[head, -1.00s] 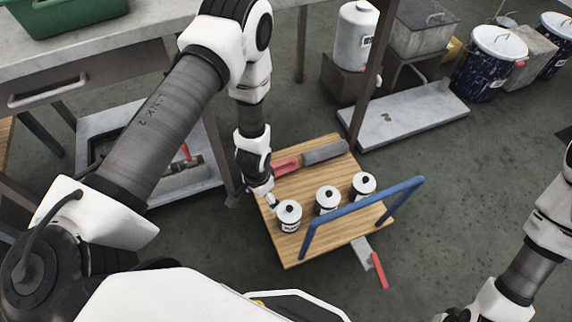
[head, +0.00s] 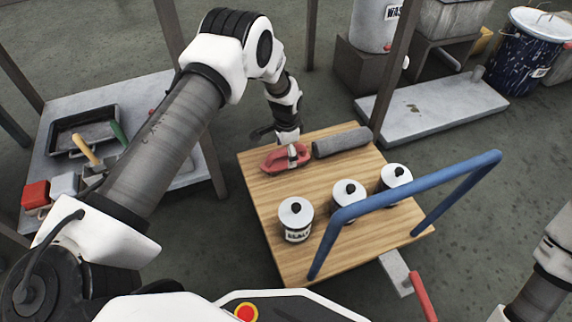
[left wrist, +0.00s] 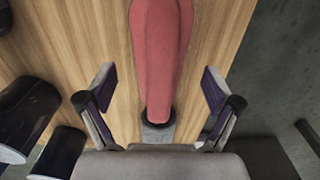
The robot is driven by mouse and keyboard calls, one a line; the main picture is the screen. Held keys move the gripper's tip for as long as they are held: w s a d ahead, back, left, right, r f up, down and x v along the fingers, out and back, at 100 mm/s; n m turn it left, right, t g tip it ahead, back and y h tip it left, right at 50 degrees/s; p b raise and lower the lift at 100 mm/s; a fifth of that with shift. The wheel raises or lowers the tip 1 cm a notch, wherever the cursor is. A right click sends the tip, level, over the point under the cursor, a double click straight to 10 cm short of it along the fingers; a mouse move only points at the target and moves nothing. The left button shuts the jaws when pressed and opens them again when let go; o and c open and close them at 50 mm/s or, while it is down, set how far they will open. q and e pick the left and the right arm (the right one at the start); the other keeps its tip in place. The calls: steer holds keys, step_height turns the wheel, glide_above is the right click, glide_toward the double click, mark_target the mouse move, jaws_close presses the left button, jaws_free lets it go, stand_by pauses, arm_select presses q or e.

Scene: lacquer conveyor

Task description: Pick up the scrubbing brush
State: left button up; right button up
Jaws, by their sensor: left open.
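A red tool handle (head: 270,163), apparently the scrubbing brush's, lies at the far left of the wooden cart top (head: 272,210). A dark grey cylinder (head: 341,142) lies right of it; I cannot tell if they are joined. In the left wrist view, the red handle (left wrist: 160,50) runs between my fingers, with a dark ring and a grey part at its near end. My left gripper (head: 288,157) is open just over the handle, one finger on each side, not closed on it. My right gripper is out of view; only its arm shows.
Three white lidded cans (head: 296,219) stand in a row nearer me. A blue push bar (head: 420,190) rises over the cart's right side. A grey shelf (head: 60,112) with tools stands left.

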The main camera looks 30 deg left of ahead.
arm_select(q)
step_height(320, 180, down, 3)
steer(key=shift+r, duration=0.35)
steer(key=shift+c, duration=0.2)
steer(key=c, duration=1.3)
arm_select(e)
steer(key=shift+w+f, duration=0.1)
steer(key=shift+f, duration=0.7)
arm_select(q)
steer(key=shift+r, duration=0.1)
step_height(320, 180, up, 10)
steer(key=p, duration=0.6)
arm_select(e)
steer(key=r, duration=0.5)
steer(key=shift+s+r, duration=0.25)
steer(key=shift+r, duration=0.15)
